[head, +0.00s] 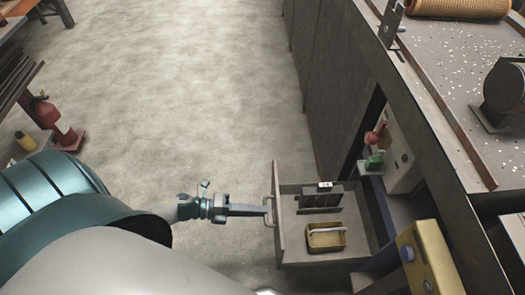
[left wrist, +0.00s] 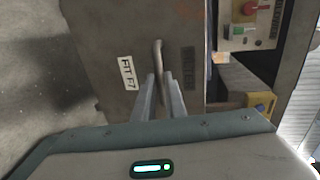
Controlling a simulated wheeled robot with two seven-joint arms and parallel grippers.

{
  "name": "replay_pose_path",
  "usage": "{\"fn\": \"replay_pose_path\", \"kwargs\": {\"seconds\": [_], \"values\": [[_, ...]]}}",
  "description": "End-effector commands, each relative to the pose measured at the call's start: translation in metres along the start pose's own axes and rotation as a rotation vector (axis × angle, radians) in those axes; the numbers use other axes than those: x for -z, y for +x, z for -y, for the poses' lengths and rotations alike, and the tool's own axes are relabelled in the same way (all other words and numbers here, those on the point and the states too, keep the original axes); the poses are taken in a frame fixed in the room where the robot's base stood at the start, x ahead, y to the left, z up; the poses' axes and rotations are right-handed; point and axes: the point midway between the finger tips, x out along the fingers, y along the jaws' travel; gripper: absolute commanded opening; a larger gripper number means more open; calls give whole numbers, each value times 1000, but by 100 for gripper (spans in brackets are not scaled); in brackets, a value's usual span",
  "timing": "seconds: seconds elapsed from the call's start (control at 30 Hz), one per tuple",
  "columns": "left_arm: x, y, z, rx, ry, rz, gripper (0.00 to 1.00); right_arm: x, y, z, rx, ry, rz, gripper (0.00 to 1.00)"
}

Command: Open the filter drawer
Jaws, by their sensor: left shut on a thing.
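The filter drawer (head: 278,185) stands pulled out from the grey bench at the lower right of the head view. Its front panel (left wrist: 110,45) fills much of the left wrist view and carries a white label and a dark label. A curved metal handle (left wrist: 158,58) is fixed to that panel. My left gripper (head: 267,211) reaches in from the left and is shut on the handle; its two fingers (left wrist: 160,90) lie on either side of it. The drawer holds a dark slotted block (head: 320,199) and a tan tray (head: 327,241) with a pale bar. My right gripper is out of view.
The bench side (head: 345,90) runs along the right, with a mesh roll (head: 458,8) on top. Red and green knobs (head: 374,161) and a yellow box (head: 430,255) are beside the drawer. A fire extinguisher (head: 57,122) stands at the left. The concrete floor (head: 190,90) between is clear.

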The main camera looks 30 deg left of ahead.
Motion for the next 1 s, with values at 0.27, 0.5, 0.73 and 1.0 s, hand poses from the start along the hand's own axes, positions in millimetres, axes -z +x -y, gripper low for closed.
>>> {"fn": "replay_pose_path", "kwargs": {"seconds": [0.27, 0.5, 0.73, 1.0], "values": [[0, 0, 0, -1, 0, 1, 0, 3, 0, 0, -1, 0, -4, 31], [0, 0, 0, -1, 0, 1, 29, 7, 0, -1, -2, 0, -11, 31], [0, -2, 0, -1, 0, 0, 29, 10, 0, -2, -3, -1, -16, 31], [0, -22, -2, -3, 0, 0, 29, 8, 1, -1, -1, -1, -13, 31]]}}
